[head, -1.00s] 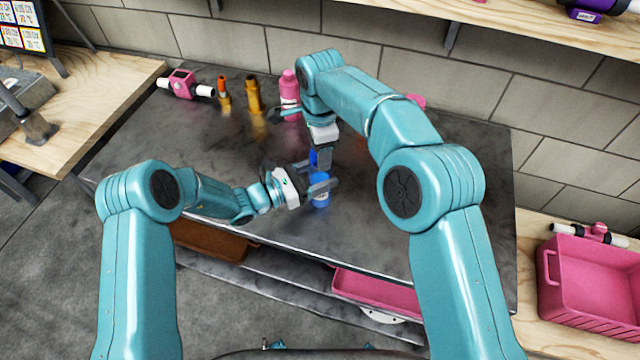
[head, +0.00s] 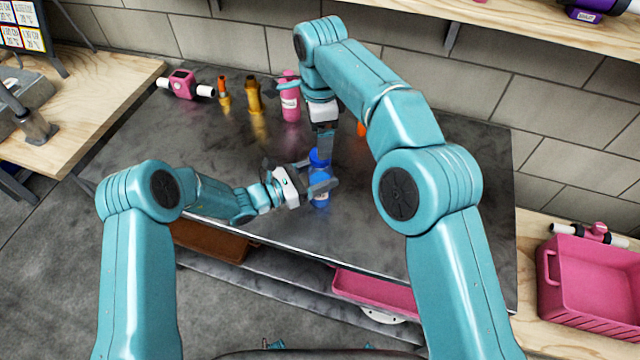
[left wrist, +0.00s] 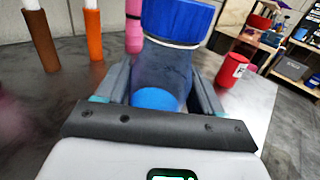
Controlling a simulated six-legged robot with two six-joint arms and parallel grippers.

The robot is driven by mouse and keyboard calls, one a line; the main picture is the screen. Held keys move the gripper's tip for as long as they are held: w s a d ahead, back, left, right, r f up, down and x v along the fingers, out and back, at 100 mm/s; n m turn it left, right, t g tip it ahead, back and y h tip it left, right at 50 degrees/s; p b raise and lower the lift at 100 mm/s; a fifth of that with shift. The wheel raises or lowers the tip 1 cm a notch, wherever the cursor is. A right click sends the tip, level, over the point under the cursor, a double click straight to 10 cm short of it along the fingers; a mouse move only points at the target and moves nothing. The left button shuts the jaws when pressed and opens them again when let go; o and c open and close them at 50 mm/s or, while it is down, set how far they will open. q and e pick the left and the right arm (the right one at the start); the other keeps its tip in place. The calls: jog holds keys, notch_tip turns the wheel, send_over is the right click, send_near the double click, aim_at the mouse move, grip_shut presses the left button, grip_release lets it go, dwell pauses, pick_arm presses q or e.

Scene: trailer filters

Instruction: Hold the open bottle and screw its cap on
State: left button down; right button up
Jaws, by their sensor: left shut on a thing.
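The blue bottle (head: 320,198) stands upright on the dark bench top. My left gripper (head: 322,186) is shut around its body from the left. In the left wrist view the bottle's clear blue body (left wrist: 160,72) sits between the two fingers. The blue cap (head: 318,158) is at the bottle's mouth; it also shows at the top of the left wrist view (left wrist: 180,18), with a pale ring under it. How tight it sits I cannot tell. My right gripper (head: 325,146) points down just above and behind the cap. Its finger gap is unclear.
A pink bottle (head: 289,100), orange-brown tubes (head: 254,97) and a pink valve (head: 183,85) stand at the back left. A red jar (left wrist: 232,70) shows in the left wrist view. A pink crate (head: 590,282) is at right. The bench front is clear.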

pick_arm(q)
jog(key=shift+f, duration=0.15)
pick_arm(e)
jog(key=shift+r, duration=0.9)
pick_arm(q)
jog(key=shift+c, duration=0.3)
grip_release()
jog(key=shift+w, duration=0.1)
pick_arm(e)
jog(key=shift+w, duration=0.1)
jog(key=shift+f, duration=0.1)
pick_arm(q)
jog(key=b+v, duration=0.3)
jog(key=v, duration=1.3)
jog(key=shift+b, duration=0.3)
pick_arm(e)
notch_tip(320, 180, down, 4)
jog(key=shift+r, duration=0.25)
pick_arm(q)
jog(key=shift+a, duration=0.2)
